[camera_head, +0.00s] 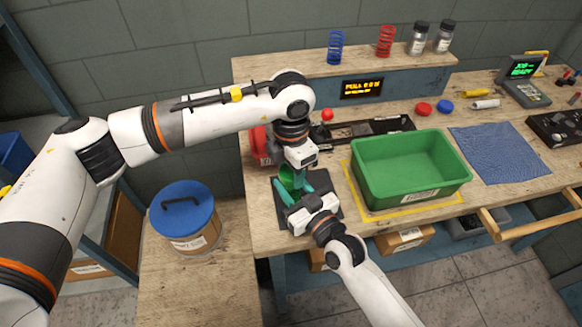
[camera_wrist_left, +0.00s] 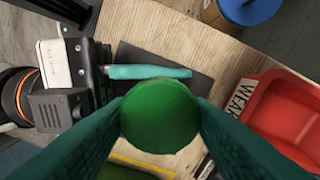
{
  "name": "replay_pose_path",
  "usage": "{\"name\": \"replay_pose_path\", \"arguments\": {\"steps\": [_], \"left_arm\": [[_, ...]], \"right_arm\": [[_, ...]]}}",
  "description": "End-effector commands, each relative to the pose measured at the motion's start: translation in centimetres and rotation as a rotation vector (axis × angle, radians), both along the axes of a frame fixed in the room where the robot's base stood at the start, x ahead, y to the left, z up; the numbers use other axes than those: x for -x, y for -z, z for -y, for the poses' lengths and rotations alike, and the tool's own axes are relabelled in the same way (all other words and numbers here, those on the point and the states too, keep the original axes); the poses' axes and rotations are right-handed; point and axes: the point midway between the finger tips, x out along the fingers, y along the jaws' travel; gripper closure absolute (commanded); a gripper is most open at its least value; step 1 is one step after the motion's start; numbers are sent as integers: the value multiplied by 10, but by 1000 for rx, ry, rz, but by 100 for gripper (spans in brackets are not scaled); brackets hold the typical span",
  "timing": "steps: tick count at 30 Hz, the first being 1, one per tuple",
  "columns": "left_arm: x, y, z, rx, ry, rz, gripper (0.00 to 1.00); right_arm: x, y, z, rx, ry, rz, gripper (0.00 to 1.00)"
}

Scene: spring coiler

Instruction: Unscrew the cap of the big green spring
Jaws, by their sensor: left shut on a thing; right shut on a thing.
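The round green cap (camera_wrist_left: 160,115) fills the middle of the left wrist view, with the two teal fingers of my left gripper closed on its sides. In the head view my left gripper (camera_head: 297,176) points down from above. The green body of the big spring (camera_head: 287,181) shows partly beneath it. My right gripper (camera_head: 292,188) comes in from the front, low over the dark mat (camera_head: 333,209), with its fingers around the spring. One teal finger of it also shows in the left wrist view (camera_wrist_left: 150,72). The spring's coils are mostly hidden by the grippers.
A green bin (camera_head: 412,190) stands just right of the grippers. A red container (camera_head: 260,146) is behind and left. A blue-lidded bucket (camera_head: 184,220) is at the left. A blue spring (camera_head: 335,47) and a red spring (camera_head: 385,41) stand on the back shelf.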

Motion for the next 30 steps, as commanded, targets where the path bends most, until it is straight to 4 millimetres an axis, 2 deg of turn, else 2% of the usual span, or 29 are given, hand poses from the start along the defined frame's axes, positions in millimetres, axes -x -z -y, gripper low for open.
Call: {"name": "replay_pose_path", "arguments": {"steps": [24,30], "left_arm": [[1,-1,1,-1,-2025,-3,81],[1,-1,1,0,-2480,-4,81]], "right_arm": [[0,1,1,2,1,-3,100],[0,1,1,2,1,-3,100]]}}
